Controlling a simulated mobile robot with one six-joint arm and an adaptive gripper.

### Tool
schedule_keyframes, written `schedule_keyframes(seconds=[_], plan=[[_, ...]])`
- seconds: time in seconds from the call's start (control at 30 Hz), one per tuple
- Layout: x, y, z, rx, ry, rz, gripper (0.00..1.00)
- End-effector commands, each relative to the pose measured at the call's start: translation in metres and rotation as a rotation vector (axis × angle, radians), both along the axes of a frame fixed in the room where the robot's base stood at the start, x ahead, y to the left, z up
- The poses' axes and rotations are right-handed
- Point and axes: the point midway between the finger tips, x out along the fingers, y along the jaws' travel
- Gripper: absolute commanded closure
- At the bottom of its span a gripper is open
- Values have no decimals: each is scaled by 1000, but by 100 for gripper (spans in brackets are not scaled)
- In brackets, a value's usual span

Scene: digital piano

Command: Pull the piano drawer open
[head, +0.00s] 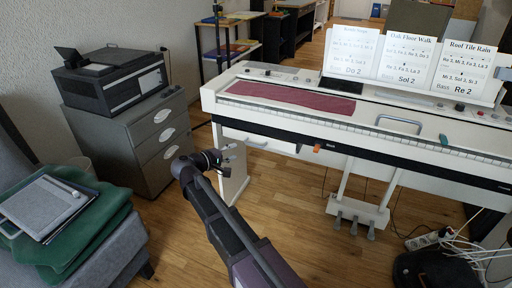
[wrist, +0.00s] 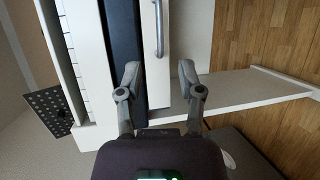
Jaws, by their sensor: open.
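The white digital piano (head: 300,113) stands along the wall side of the room. Its white drawer (head: 280,146) is under the left part of the keyboard, with a metal bar handle (head: 256,144). In the wrist view the drawer front (wrist: 147,40) lies beside the dark strip, and its handle (wrist: 160,28) is ahead, between the lines of my fingers. My gripper (head: 228,152) is at the left end of the drawer, beside the piano's side leg. In the wrist view my gripper (wrist: 159,70) is open and empty, with fingertips short of the handle. I cannot tell whether the drawer is slightly out.
The piano's white leg panel (head: 234,175) is right by my gripper. A grey cabinet (head: 150,150) with a printer (head: 112,80) stands at left. A pedal unit (head: 357,212) is under the piano. Wooden floor before the drawer is clear.

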Motion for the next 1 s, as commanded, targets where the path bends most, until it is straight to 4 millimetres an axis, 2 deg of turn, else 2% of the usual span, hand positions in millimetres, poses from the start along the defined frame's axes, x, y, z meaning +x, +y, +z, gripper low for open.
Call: schedule_keyframes(seconds=[0.6, 1.0], plan=[[64, -59, -18, 0, 0, -1, 52], [74, -69, -20, 0, 0, 0, 52]])
